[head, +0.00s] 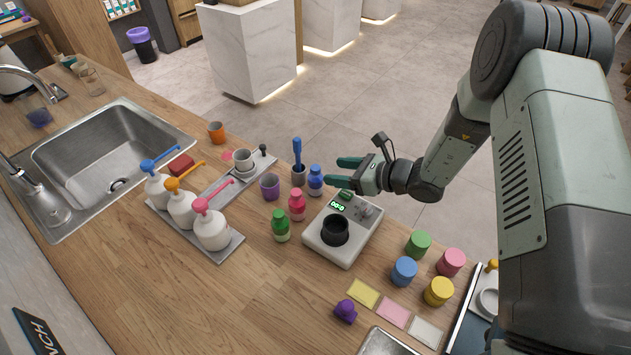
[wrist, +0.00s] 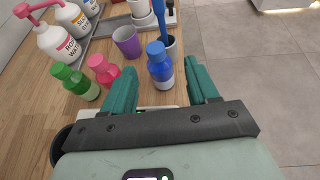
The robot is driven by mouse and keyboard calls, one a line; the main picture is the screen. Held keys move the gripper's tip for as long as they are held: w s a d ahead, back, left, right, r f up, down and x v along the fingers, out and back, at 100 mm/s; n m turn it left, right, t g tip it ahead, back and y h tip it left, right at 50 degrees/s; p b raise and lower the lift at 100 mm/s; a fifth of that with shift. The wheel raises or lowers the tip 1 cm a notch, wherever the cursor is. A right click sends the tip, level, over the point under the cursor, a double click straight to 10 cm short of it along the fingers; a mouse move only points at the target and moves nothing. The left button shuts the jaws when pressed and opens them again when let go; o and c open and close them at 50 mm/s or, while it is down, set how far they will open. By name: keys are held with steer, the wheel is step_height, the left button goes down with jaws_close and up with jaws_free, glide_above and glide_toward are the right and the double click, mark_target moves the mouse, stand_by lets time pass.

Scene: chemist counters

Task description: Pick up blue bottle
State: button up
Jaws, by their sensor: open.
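The blue bottle (head: 315,181) stands upright on the wooden counter, beside a pink bottle (head: 297,204) and a grey cup with a blue-handled tool (head: 298,160). In the wrist view the blue bottle (wrist: 159,66) shows between and beyond the two green fingers. My gripper (head: 346,171) is open and empty, just right of the blue bottle in the head view, its fingers pointing towards it; it also shows in the wrist view (wrist: 163,85). I cannot tell whether either finger touches the bottle. The bottle's lower front is in plain view in the wrist view.
A green bottle (head: 280,225) and a purple cup (head: 270,187) stand left of the blue bottle. A white device (head: 361,236) with a black round holder sits below my gripper. Pump bottles (head: 211,230) stand on a grey tray. The counter's lower left is clear.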

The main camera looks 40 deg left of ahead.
mark_target(319, 171)
steer(key=x, duration=0.9)
steer(key=shift+s+a, duration=0.1)
steer(key=shift+s, duration=0.2)
steer(key=c, duration=1.1)
